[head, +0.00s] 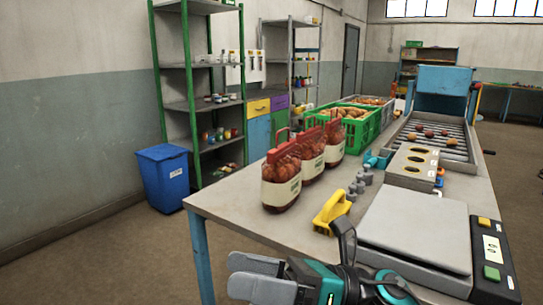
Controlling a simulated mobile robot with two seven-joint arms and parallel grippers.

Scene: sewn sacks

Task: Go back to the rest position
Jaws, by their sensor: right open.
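My right gripper (252,275) shows at the bottom of the head view, low and near the table's front edge. Its two grey fingers point left and are apart, with nothing seen between them. Its dark and teal body covers part of the table's near side. Three filled sacks (281,181) with red tops and pale labels stand upright in a row on the grey table (240,203), beyond the gripper and apart from it. My left gripper is not in view.
A yellow-handled tool (331,210), small grey parts (357,186) and a scale (415,228) lie near the gripper. Green crates (358,128) and a roller conveyor (437,136) are farther back. A blue bin (164,177) stands on the floor at left.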

